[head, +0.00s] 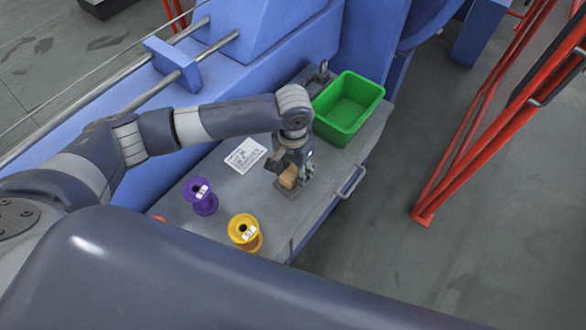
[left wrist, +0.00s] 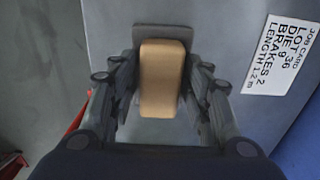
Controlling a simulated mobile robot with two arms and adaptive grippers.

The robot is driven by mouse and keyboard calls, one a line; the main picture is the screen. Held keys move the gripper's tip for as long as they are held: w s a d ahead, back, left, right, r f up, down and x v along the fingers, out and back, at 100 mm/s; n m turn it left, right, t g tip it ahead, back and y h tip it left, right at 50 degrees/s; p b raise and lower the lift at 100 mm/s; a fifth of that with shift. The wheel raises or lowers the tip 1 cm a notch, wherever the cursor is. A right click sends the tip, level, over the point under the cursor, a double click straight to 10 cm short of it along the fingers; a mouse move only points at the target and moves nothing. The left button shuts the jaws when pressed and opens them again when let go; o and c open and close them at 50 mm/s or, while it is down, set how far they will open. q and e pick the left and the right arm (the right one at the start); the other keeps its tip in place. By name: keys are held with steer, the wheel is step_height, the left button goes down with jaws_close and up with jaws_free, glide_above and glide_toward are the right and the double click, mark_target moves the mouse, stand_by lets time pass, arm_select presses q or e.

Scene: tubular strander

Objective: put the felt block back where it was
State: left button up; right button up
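The felt block (head: 288,178) is a tan block with rounded edges. In the left wrist view the felt block (left wrist: 162,80) stands between the fingers of my left gripper (left wrist: 161,72), which close in against both its sides. In the head view my left gripper (head: 291,169) points down at the bench top, with the block at its fingertips. A flat grey plate (left wrist: 160,31) shows behind the block, beyond its far end. I cannot tell whether the block rests on the plate or is just above it. My right gripper is not in view.
The grey bench (head: 235,200) also holds a green bin (head: 347,105), a white job card (head: 245,155), a purple spool (head: 201,197) and a yellow spool (head: 245,232). The job card (left wrist: 278,55) lies right of the gripper in the left wrist view. Blue machinery (head: 260,45) stands behind.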

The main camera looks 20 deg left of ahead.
mark_target(293, 171)
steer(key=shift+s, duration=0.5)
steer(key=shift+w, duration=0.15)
arm_select(q)
steer(key=shift+r, duration=0.3)
step_height(293, 171, up, 12)
steer(key=shift+f, duration=0.15)
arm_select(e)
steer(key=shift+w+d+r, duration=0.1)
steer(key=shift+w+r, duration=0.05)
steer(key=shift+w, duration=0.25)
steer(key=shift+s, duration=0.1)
